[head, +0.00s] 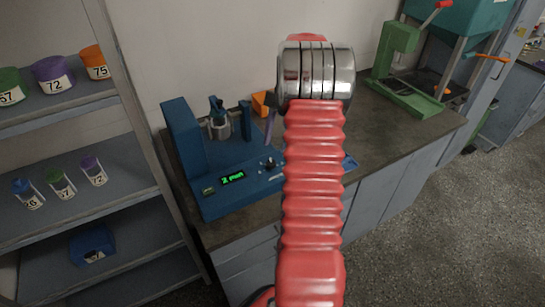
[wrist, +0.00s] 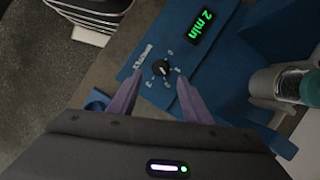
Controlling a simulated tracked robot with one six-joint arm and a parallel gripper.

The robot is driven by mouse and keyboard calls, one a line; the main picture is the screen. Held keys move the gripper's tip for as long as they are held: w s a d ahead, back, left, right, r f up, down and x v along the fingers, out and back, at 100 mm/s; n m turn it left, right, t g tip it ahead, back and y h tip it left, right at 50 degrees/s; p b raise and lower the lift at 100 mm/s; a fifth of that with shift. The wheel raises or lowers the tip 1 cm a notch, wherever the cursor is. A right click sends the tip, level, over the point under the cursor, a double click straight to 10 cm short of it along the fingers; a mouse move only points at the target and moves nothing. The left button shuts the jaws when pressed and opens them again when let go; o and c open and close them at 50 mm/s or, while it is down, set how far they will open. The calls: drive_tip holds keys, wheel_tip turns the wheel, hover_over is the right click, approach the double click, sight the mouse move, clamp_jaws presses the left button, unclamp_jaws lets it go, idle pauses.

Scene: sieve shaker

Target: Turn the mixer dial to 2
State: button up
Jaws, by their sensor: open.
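The blue mixer (head: 215,200) stands on the counter, its green display (head: 233,177) reading "2 min". The display also shows in the wrist view (wrist: 201,25). The small black dial (head: 268,163) is on its sloped front panel; in the wrist view the dial (wrist: 160,67) has small white marks around it, and its pointer is too small to read surely. My gripper (wrist: 160,77) is open, its two purple fingers on either side of the dial in the picture, with gaps to it. I cannot tell their height over the panel. In the head view my red arm hides most of the gripper.
A clear, dark-topped container (wrist: 292,86) sits in the mixer at the right of the wrist view. An orange object (head: 260,103) is behind the mixer. A green press (head: 408,70) stands farther right on the counter. Shelves with numbered jars (head: 52,75) are at left.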

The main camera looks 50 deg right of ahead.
sight(272, 161)
drive_tip(key=x, duration=0.6)
drive_tip(key=shift+f, duration=0.15)
drive_tip(key=shift+c, duration=0.4)
drive_tip(key=c, duration=1)
drive_tip(key=shift+m, duration=0.3)
drive_tip(key=shift+s+m+t, duration=0.15)
drive_tip(key=shift+m+t, duration=0.35)
drive_tip(key=shift+m, duration=0.4)
